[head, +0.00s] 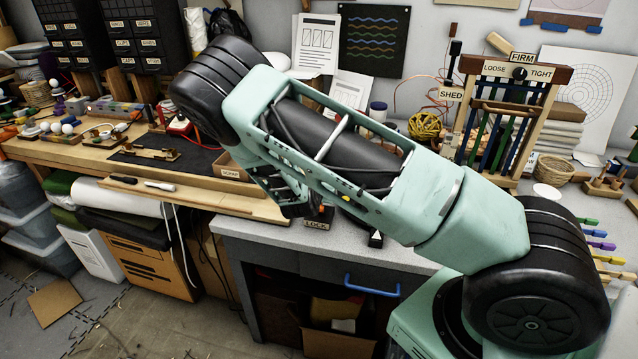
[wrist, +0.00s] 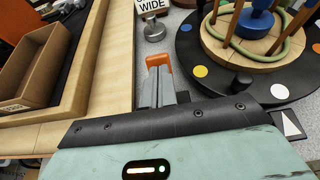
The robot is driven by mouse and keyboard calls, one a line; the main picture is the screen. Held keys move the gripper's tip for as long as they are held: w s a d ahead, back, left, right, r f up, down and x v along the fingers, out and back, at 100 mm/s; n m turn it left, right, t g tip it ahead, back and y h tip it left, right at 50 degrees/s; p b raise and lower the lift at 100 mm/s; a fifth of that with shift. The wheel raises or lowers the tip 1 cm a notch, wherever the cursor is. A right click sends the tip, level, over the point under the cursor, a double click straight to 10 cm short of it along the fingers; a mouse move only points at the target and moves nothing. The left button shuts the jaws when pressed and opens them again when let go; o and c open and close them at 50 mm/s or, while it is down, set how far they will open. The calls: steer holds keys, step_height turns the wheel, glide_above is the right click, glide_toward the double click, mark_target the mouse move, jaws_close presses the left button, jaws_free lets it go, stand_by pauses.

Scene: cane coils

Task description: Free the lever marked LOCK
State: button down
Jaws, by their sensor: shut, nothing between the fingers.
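The tan LOCK label (head: 317,225) shows at the front edge of the grey bench in the head view, below my arm. A small orange piece shows just above it, mostly covered by my arm; I cannot tell if it is the lever. In the wrist view my gripper (wrist: 160,82) is shut and empty, its grey fingers together. The LOCK label is not readable in the wrist view.
A black turntable (wrist: 188,48) with coloured dots and a pegged wooden disc stands right of the fingers. A WIDE sign (wrist: 150,5) and metal knob (wrist: 154,31) are beyond them. A cardboard box (wrist: 40,70) and wooden ledge (wrist: 112,60) lie left.

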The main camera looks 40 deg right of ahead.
steer(key=shift+w+d, duration=0.2)
steer(key=shift+d+r, duration=0.1)
stand_by(0.4)
steer(key=shift+w, duration=0.1)
